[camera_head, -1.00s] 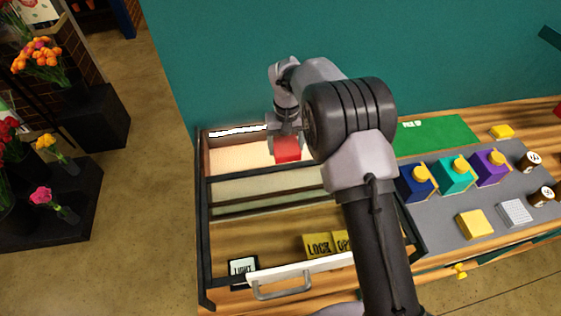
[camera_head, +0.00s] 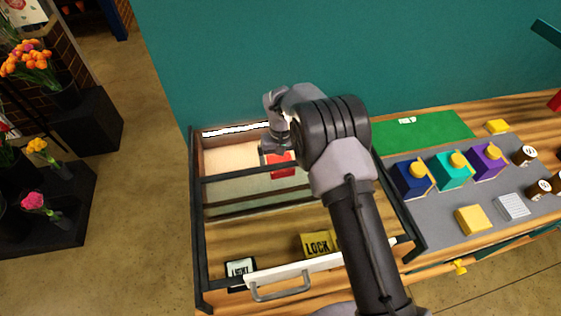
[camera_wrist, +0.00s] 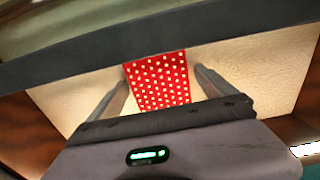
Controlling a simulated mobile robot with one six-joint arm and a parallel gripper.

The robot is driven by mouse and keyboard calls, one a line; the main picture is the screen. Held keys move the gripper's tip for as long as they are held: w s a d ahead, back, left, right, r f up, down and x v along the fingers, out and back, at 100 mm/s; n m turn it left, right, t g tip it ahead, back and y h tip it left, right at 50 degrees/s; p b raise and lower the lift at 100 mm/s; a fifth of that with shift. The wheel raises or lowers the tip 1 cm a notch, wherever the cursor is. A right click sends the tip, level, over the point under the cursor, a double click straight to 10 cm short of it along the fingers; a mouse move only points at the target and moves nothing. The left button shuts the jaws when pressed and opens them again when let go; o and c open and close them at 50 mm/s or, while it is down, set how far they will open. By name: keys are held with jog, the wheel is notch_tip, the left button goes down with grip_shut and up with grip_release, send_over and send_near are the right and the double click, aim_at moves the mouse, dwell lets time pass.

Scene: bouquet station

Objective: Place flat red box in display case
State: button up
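The flat red box (camera_head: 283,165), which shows white dots in the wrist view (camera_wrist: 158,78), is between the two fingers of my gripper (camera_wrist: 162,76). The fingers lie along its left and right sides and appear shut on it, though a thin gap seems to show by the right finger. The box is over the lit cream back part of the display case (camera_head: 194,215), near a dark crossbar (camera_head: 235,173). I cannot tell whether it touches the case floor. My arm hides the case's right part in the head view.
A white front panel with a handle (camera_head: 281,290), a LIGHT sign (camera_head: 239,270) and a yellow LOCK sign (camera_head: 316,245) are at the case's front. A grey mat (camera_head: 440,215) with coloured boxes and a green mat (camera_head: 430,133) lie to the right. A teal wall (camera_head: 330,50) stands behind.

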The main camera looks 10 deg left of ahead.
jog(key=s+d+r+m+t+p, duration=0.1)
jog(key=d+r, duration=0.2)
jog(key=r, duration=0.9)
jog(key=d+r+m+p, duration=0.1)
jog(key=d+r, duration=0.2)
jog(key=r, duration=0.8)
jog(key=s+d+r+m+t+y, duration=0.2)
jog(key=s+d+r+m, duration=0.1)
jog(key=s+d+r, duration=0.7)
jog(key=s+d+r+m+t, duration=0.1)
jog(key=s+d+m, duration=0.1)
jog(key=s, duration=0.7)
jog(key=s+d+m+t, duration=0.1)
jog(key=s+d, duration=0.4)
jog(key=s, duration=0.5)
jog(key=shift+r+m+t, duration=0.4)
jog(key=shift+m, duration=0.4)
jog(key=shift+s, duration=0.1)
